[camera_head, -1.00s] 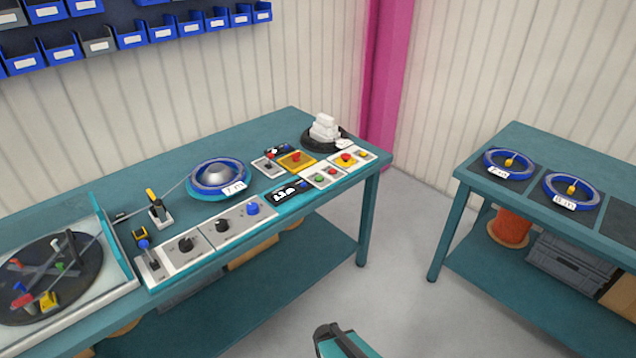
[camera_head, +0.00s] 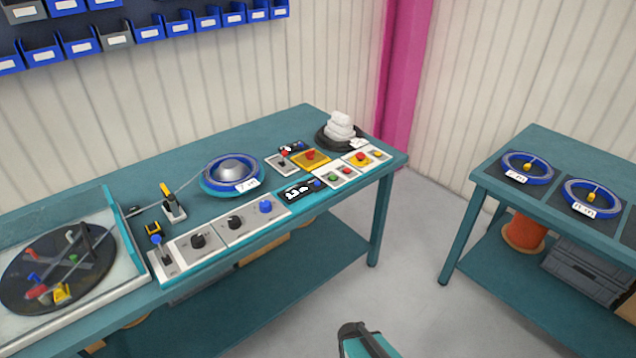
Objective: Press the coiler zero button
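The control panels lie along the front of the left teal bench (camera_head: 365,190). A small black display (camera_head: 297,190) with white digits, too small to read surely, has a small blue button (camera_head: 315,183) at its right end. A larger blue knob or button (camera_head: 265,207) sits on the grey panel to its left. I cannot read which button is marked coiler zero. A blue reel (camera_head: 232,174) with a silver dome stands behind the panels. My gripper is not recognisable in view; a dark and teal part (camera_head: 362,340), probably mine, shows at the bottom edge.
A turntable (camera_head: 60,265) with coloured clamps is at left. A lever stand (camera_head: 173,203) rises nearby. Floor (camera_head: 420,260) between the benches is clear.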

